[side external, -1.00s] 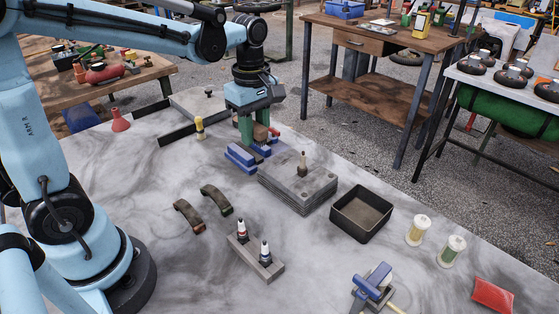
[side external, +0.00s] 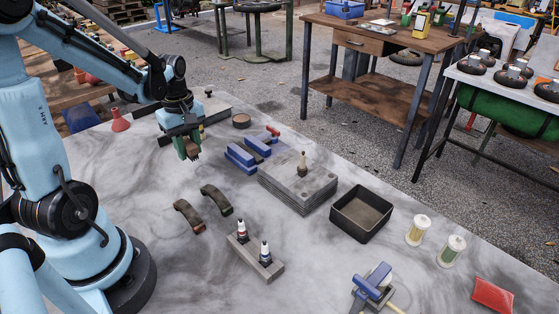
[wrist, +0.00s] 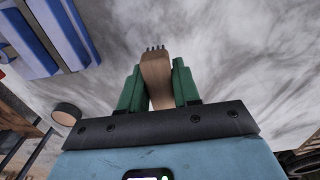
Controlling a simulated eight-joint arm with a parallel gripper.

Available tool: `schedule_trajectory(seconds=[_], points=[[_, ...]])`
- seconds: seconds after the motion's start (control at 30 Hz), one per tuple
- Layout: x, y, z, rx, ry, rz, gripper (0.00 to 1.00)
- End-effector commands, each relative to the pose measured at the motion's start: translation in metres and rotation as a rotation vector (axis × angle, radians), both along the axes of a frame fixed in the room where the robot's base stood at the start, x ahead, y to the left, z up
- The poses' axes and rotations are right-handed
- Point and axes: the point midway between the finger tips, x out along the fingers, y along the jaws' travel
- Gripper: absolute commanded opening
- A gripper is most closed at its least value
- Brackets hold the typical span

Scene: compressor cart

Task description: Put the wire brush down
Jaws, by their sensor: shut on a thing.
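My gripper (side external: 188,150) is over the far left part of the grey marbled table (side external: 130,185), left of the blue vise (side external: 240,157). Its green fingers (wrist: 158,88) are shut on the wire brush (wrist: 156,75). In the wrist view the brush's brown wooden handle lies between the fingers, and dark bristles show at its far end. In the side view only a small brown piece of the brush (side external: 194,155) shows at the fingertips. The gap between brush and table is hard to judge.
The vise also shows in the wrist view (wrist: 42,35). A round brown-topped piece (side external: 241,121) stands behind it. A stack of grey plates (side external: 298,188), a black tray (side external: 361,214) and two curved brake shoes (side external: 216,200) are nearby. Bare table lies in front of my gripper.

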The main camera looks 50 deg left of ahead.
Motion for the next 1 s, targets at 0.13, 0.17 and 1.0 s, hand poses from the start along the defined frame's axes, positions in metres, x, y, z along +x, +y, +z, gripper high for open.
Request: schedule_trajectory(seconds=[0.13,0.17,1.0], points=[[-0.001,0.014,-0.008,0.000,0.000,0.001,0.00],[-0.001,0.015,-0.009,0.000,0.000,0.001,0.00],[-0.001,0.016,-0.052,0.000,0.000,0.000,0.00]])
